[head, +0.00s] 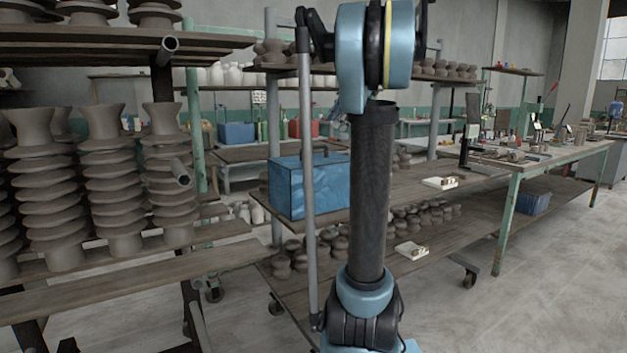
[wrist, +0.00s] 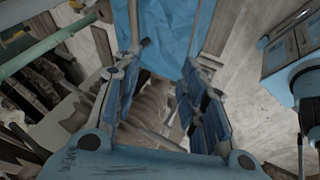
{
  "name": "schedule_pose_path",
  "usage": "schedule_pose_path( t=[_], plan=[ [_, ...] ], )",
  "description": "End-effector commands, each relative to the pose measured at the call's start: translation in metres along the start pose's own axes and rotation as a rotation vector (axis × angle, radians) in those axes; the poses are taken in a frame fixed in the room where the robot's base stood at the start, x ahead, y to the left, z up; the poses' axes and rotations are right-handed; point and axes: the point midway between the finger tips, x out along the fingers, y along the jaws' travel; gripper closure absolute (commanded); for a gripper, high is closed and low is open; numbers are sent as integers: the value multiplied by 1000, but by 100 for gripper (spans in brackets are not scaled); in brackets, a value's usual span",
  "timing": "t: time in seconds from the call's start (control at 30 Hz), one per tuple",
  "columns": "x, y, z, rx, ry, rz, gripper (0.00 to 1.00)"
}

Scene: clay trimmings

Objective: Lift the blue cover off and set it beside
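In the head view a blue box-shaped cover (head: 289,188) with a wrinkled-looking surface stands on the wooden shelf, partly behind a grey pole and my arm. In the wrist view a blue sheet-like surface, apparently the cover (wrist: 165,30), fills the top middle just beyond my fingertips. My gripper (wrist: 166,62) has its two padded fingers spread apart, with a gap between them. I cannot tell whether either finger touches the cover. My gripper does not show in the head view. What is under the cover is hidden.
Stacked clay pots (head: 105,180) crowd the rack at left. Several small pots (head: 415,218) sit on the lower shelf. A workbench (head: 540,160) with tools stands at right. Bare shelf (head: 425,188) lies right of the cover, with a small white item (head: 439,183) on it.

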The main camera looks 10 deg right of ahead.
Motion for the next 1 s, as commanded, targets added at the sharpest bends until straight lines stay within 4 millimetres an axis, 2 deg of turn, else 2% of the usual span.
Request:
schedule_pose_path(
  t=[0.03, 0.13, 0.27, 0.37, 1.0],
  plan=[
    [-8, 12, 7, -48, 9, 13, 61],
    [-20, 28, 15, -140, 23, 35, 61],
    [-28, 39, 21, -205, 32, 51, 61],
    [-24, 41, 21, -220, 34, 54, 61],
    [80, 46, 18, -219, 32, 53, 61]
  ],
)
